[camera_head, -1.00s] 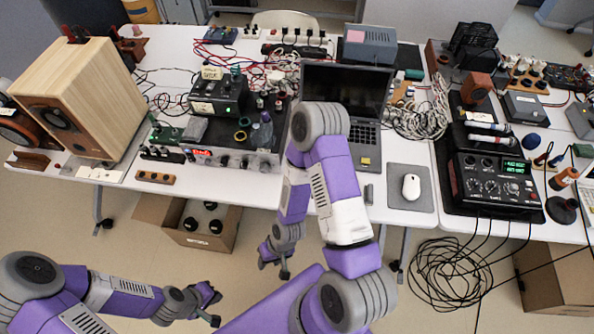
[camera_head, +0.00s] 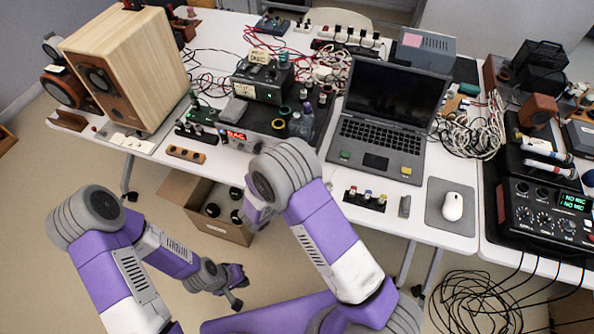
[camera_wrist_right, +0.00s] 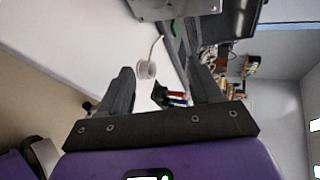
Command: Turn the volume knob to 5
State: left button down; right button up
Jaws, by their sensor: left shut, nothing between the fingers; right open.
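A black amplifier with a red display (camera_head: 236,135) stands at the table's front edge. My right arm covers the right part of its front panel, so I cannot make out a volume knob or its setting there. At the far right, a black mixer (camera_head: 545,208) shows several small knobs, their labels too small to read. My left gripper (camera_head: 238,286) is shut and empty, low in front of the table, over the floor. My right gripper is hidden behind its arm in the head view. In the right wrist view the right gripper (camera_wrist_right: 165,80) is open, with nothing between its fingers.
A wooden speaker (camera_head: 135,65) stands at left, a laptop (camera_head: 385,125) in the middle, a mouse (camera_head: 452,207) on a grey pad. An open cardboard box (camera_head: 215,225) sits under the table. Coiled cables (camera_head: 480,300) lie on the floor at right.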

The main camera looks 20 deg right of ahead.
jog(key=a+n+t, duration=0.1)
jog(key=n+t, duration=0.1)
jog(key=n, duration=0.2)
jog(key=w+a+f+n+t+b, duration=0.1)
jog(key=n+t, duration=0.1)
jog(key=n, duration=0.1)
jog(key=w+a+n+t+b, duration=0.1)
jog(key=n+t, duration=0.1)
jog(key=n, duration=0.2)
jog(key=shift+f+n+y, duration=0.3)
jog(key=shift+f+y, duration=0.1)
jog(key=shift+a+n+t, duration=0.3)
jog(key=shift+n+t, duration=0.4)
jog(key=shift+n, duration=0.1)
jog(key=shift+w+n+y+b, duration=0.25)
jog(key=shift+n+y+b, duration=0.05)
jog(key=b+x, duration=0.1)
jog(key=x, duration=0.6)
jog(key=shift+w+r, duration=0.1)
jog(key=shift+r, duration=0.05)
pick_arm(q)
notch_tip(320, 180, down, 5)
jog(key=shift+a+r, duration=0.1)
jog(key=shift+a, duration=0.05)
pick_arm(e)
jog(key=c, duration=1)
jog(key=shift+c, duration=0.2)
